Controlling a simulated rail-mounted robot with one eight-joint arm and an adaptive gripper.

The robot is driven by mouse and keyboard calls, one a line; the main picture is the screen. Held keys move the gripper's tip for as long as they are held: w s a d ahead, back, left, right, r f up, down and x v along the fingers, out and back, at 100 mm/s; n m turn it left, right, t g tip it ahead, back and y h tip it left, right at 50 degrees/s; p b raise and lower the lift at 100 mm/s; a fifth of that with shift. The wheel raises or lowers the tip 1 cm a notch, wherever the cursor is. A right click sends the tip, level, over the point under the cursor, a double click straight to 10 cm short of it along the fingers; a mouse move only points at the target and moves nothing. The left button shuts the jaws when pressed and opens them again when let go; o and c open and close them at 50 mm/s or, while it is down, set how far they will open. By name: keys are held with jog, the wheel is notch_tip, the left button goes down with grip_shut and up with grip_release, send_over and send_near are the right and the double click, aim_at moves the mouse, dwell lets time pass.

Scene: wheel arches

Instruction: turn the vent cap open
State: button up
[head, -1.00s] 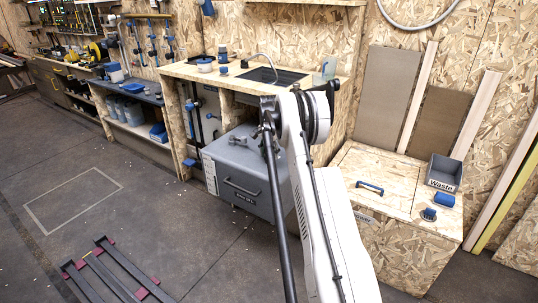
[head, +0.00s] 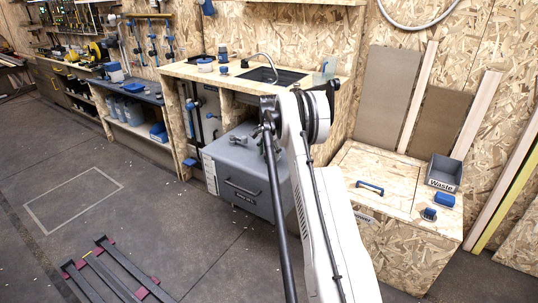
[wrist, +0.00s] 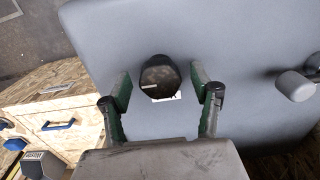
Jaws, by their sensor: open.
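The vent cap (wrist: 160,76) is a dark, faceted round knob with a short pale line on its face, lying roughly sideways in the wrist view. It sits on the flat grey top of the unit (wrist: 240,50), with a small white label partly hidden behind it. My gripper (wrist: 160,84) is open, its green-padded fingers on the left and right of the cap. A gap shows between each finger and the cap. In the head view the grey unit (head: 243,187) stands under the bench end; my arm hides part of it, and I cannot clearly make out the cap there.
A grey rounded knob or handle (wrist: 296,85) stands right of the gripper in the wrist view. A wooden chest with a blue handle (head: 370,187) and a Waste bin (head: 445,172) stand right of my arm. The workbench (head: 215,73) rises behind the unit. Floor at left is mostly clear.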

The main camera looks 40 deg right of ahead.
aim_at(269, 154)
notch_tip(269, 154, up, 12)
dwell(0.5)
dwell(0.5)
jog(key=s+a+r+n+t+p, duration=0.1)
jog(key=s+a+r+n, duration=0.15)
jog(key=a+r, duration=0.75)
jog(key=s+a+r+n+t+p, duration=0.1)
jog(key=s+a+r+n+p, duration=0.15)
jog(key=a+r, duration=0.7)
jog(key=s+a+r+n+t+h+p, duration=0.15)
jog(key=s+a+r+n, duration=0.4)
jog(key=s+a, duration=0.8)
jog(key=s+a+f+n+t+p, duration=0.1)
jog(key=s+a+f+n+t, duration=0.1)
jog(key=s+a, duration=0.5)
jog(key=s+a+f+n+t+y+p, duration=0.1)
jog(key=s+a, duration=0.6)
jog(key=s, duration=0.8)
jog(key=shift+a+f+n+t+p, duration=0.2)
jog(key=shift+f+n+t+p, duration=0.15)
jog(key=shift+f+n+p, duration=0.4)
jog(key=shift+s+y, duration=0.1)
jog(key=shift+y, duration=0.15)
